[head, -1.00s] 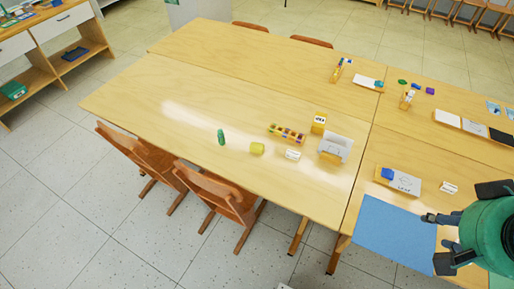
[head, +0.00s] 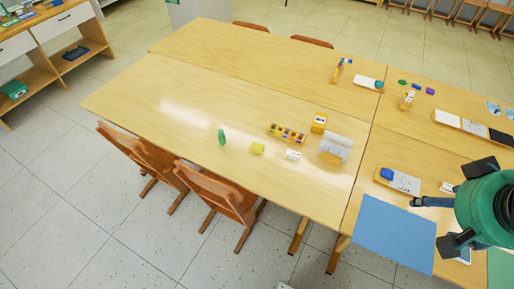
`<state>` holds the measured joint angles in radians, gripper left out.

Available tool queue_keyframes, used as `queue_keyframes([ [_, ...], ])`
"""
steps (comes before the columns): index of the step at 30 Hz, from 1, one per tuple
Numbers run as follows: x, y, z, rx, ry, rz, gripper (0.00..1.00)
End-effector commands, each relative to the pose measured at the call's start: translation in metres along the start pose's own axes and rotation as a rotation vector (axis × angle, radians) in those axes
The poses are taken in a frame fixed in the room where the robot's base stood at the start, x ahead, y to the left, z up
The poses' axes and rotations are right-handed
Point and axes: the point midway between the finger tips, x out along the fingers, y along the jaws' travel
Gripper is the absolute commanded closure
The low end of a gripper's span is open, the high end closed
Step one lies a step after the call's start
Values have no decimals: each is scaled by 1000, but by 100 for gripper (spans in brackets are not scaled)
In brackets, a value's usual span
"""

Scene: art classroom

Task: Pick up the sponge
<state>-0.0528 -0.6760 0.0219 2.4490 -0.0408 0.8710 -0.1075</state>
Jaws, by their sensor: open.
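No object is clearly marked as the sponge. A yellow block (head: 257,148) lies on the left table, and I cannot tell which of the two is the sponge. My gripper (head: 429,223) is at the right, over the near part of the right table, by the blue mat. It is open and apart from both blocks. My arm hides part of the table behind it.
A green upright item (head: 221,137), a small white block (head: 292,155), a box of coloured pieces (head: 287,134) and a white holder (head: 335,148) stand on the left table. A blue mat (head: 385,232) lies flat on the right table. The left table's far left is clear.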

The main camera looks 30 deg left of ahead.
Motion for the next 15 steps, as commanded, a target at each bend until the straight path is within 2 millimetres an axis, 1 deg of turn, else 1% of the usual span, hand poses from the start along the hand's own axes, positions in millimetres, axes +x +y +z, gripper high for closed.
queue_keyframes([
  [1,3,-3,-11,-52,-10,-2,30],
  [8,22,-18,-65,-354,-31,1,30],
  [11,33,-29,-88,-491,-39,0,30],
  [15,51,-48,-120,-687,-48,-2,30],
])
